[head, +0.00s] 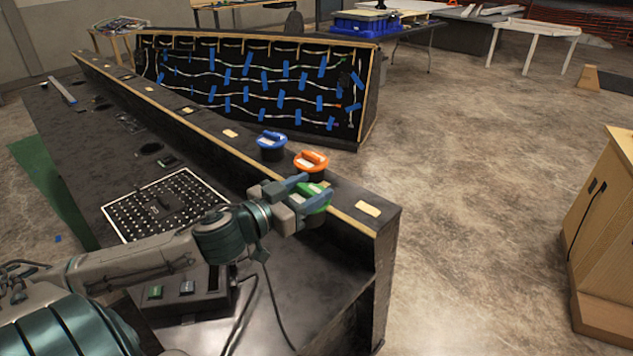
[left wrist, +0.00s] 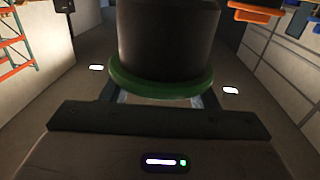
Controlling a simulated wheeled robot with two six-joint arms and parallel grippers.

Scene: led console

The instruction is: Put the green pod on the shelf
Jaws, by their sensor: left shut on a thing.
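The green pod (head: 320,203) has a green top and a dark round body. My left gripper (head: 305,194) is shut on its green top, at the near side of the raised shelf (head: 347,203) along the console. I cannot tell whether the pod's base touches the shelf. In the left wrist view the green rim (left wrist: 160,84) lies between the fingers, with the black body (left wrist: 168,35) above it in the picture. The orange pod (head: 311,160) and the blue pod (head: 271,141) stand on the shelf just beyond. My right gripper is not in view.
Small pale labels lie along the shelf, one (head: 368,208) near its right end. The console top holds a perforated panel (head: 160,205) and a dark box (head: 190,300) with a cable. A wired board (head: 250,85) stands behind. A wooden cabinet (head: 607,220) is at right.

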